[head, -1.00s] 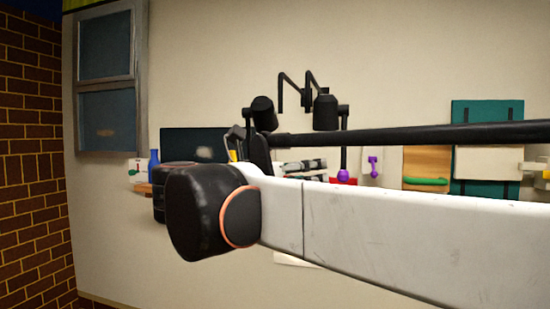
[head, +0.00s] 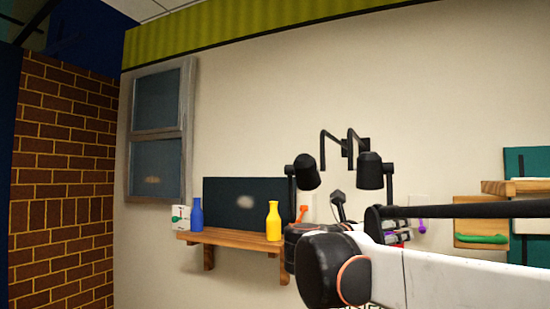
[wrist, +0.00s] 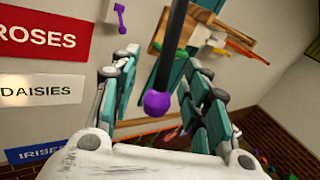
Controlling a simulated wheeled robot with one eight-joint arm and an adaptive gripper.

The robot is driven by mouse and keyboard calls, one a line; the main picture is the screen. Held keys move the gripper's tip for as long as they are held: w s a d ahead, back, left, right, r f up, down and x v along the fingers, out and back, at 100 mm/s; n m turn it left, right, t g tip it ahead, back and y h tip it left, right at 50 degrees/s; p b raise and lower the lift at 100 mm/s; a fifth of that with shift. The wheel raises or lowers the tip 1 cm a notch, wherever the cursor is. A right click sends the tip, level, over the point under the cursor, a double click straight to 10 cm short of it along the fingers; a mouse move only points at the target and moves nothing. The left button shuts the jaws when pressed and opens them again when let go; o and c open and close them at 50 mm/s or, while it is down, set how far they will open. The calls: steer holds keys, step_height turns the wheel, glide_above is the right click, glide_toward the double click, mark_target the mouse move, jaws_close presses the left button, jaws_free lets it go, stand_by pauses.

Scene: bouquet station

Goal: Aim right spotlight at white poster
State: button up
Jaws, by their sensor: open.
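The right spotlight (head: 371,170) is a black lamp head on a bracket on the wall, beside the left spotlight (head: 306,172). In the wrist view, a black rod (wrist: 172,50) ends in a purple ball (wrist: 159,104). My gripper (wrist: 160,70) is open, with its teal-padded fingers on either side of the rod and ball. There is visible room on both sides, and I cannot tell whether anything touches. The white poster (wrist: 40,91) reads DAISIES and hangs between the red ROSES poster (wrist: 40,40) and the blue IRISES poster (wrist: 38,153). In the head view my arm hides the posters.
A wooden shelf (head: 228,239) on the left carries a blue bottle (head: 196,214) and a yellow bottle (head: 273,221). A purple handle (head: 422,226) and a wooden board with a green handle (head: 482,239) are on the wall at right.

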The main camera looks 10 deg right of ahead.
steer(key=shift+c, duration=0.4)
jaws_close()
